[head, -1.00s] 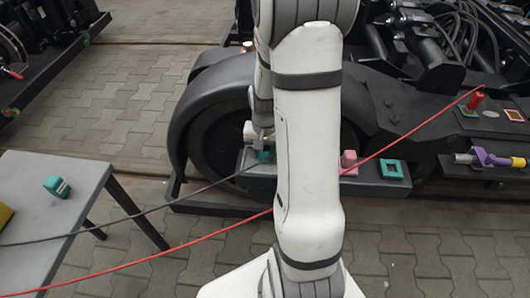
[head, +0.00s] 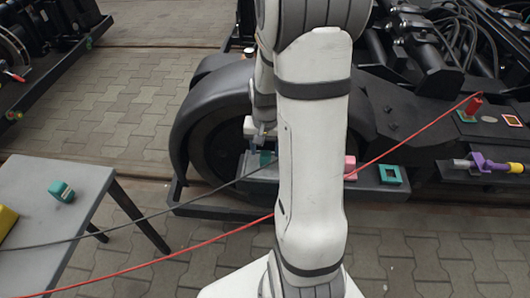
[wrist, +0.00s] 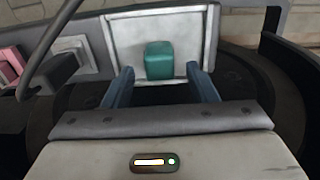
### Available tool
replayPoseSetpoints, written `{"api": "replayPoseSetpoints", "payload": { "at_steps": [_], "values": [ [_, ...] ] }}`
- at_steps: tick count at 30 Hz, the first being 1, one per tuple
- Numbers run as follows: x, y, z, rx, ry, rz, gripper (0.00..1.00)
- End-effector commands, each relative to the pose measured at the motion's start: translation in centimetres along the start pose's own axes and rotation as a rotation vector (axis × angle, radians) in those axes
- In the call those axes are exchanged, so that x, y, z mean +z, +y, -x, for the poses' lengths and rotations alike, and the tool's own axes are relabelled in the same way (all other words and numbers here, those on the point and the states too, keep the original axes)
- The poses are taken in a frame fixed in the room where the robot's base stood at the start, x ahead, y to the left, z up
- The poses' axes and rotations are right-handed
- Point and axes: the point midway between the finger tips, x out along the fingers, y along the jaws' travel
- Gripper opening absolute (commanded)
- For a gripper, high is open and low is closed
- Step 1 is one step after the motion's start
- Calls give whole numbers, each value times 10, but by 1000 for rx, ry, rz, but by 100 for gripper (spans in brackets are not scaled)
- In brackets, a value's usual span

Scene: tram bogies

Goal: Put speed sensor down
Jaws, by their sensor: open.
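A teal block (wrist: 159,60), which seems to be the speed sensor, stands on a light grey square plate (wrist: 120,35) in the wrist view. My gripper (wrist: 163,80) is open, with one blue finger to each side of the block and visible gaps between. In the head view the teal block (head: 266,158) shows on the grey ledge (head: 310,186) by the wheel, partly hidden by my arm. My gripper (head: 261,137) is just above it there.
A pink block (head: 349,166) and a teal square frame (head: 391,174) sit right of my arm. A red cable (head: 200,241) and a dark cable (head: 150,210) cross the foreground. A grey table (head: 60,225) at left holds another teal block (head: 61,191) and a yellow object (head: 6,222).

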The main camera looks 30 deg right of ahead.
Motion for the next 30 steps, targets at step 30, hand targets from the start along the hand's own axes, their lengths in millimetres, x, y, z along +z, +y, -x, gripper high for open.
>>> {"api": "replayPoseSetpoints", "payload": {
  "at_steps": [30],
  "values": [
    [142, -36, 159, -26, 86, 499, 52]
  ]
}}
